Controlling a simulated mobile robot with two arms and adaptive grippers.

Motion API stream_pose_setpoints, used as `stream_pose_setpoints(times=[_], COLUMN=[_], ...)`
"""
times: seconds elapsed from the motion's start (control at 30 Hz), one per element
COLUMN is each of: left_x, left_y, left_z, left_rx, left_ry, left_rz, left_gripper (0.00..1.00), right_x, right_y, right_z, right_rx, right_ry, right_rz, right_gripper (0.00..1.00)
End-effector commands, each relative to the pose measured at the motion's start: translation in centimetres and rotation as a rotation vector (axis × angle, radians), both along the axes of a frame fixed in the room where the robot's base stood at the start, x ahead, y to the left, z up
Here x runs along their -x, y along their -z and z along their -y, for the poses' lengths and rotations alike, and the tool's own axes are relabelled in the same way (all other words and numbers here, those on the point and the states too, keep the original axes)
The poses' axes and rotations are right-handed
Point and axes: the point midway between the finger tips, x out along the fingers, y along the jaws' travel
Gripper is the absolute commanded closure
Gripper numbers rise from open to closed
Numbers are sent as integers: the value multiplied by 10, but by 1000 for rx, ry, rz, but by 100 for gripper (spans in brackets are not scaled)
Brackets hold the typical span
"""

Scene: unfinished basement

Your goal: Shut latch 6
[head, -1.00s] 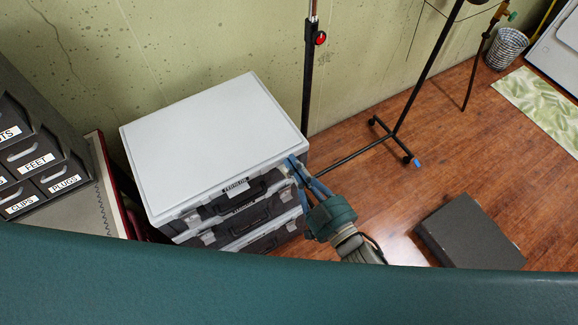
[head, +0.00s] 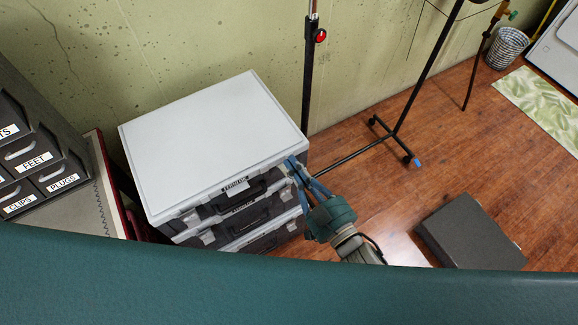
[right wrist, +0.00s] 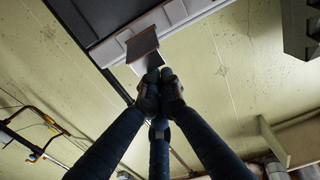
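A stack of dark cases with light grey lids (head: 215,140) stands against the wall. Latches show along the front edges; I cannot read any number that marks latch 6. My right gripper (head: 292,168) is at the front right corner of the top case and hides the latch there in the head view. In the right wrist view a grey latch flap (right wrist: 142,45) sticks out from the case edge. The fingertips of my right gripper (right wrist: 160,88) are drawn together just below the flap, with nothing visible between them. I cannot tell whether they touch it. My left gripper is not in view.
A drawer cabinet (head: 35,140) with labelled drawers stands at the left. A black stand (head: 309,80) rises behind the cases, and a wheeled stand (head: 400,110) is to the right. A dark flat box (head: 470,232) lies on the wooden floor, with clear floor around it.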

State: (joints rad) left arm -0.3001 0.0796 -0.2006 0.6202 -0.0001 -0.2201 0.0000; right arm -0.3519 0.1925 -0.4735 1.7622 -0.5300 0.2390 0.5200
Motion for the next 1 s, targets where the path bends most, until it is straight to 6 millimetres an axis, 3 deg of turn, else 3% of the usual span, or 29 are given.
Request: stream_pose_setpoints(times=[1.0], left_x=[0], left_y=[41], left_z=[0], left_rx=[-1], left_ry=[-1], left_rz=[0], left_gripper=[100], right_x=[0], right_y=[53], right_z=[0], right_rx=[-1], right_ry=[1], right_rz=[0], right_gripper=[100])
